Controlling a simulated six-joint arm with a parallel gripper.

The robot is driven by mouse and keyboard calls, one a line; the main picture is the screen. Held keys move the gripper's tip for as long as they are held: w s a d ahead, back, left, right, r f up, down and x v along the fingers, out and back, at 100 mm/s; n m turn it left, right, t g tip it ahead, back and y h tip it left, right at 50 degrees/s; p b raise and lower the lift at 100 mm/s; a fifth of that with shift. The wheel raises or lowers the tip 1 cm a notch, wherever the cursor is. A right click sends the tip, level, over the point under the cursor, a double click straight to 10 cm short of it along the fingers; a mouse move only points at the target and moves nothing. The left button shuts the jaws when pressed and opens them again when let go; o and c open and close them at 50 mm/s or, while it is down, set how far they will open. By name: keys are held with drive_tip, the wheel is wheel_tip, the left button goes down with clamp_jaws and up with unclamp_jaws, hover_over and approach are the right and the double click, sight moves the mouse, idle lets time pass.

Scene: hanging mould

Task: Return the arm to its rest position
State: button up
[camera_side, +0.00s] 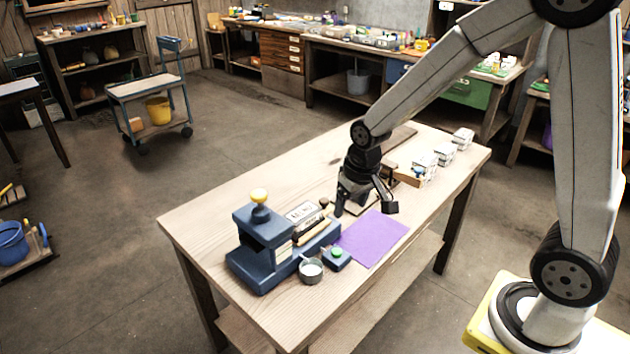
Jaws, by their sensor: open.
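My gripper (364,207) hangs over the middle of the wooden work table, fingers pointing down. Its two black fingers are spread apart and nothing shows between them. It is just above the far edge of a purple sheet (370,238) that lies flat on the table. My arm reaches in from the right side of the picture. Part of the table behind the gripper is hidden.
A blue press-like device (262,262) with a yellow knob stands at the table's left end, beside a small cup (311,271) and a blue box with a green button (337,257). Several white blocks (445,154) stand at the far right. The table's (205,222) left rear is clear.

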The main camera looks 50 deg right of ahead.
drive_tip(key=s+a+n, duration=0.2)
drive_tip(key=s, duration=0.7)
drive_tip(key=shift+s+a+f+t, duration=0.2)
drive_tip(key=shift+a+t, duration=0.05)
drive_tip(key=shift+t, duration=0.05)
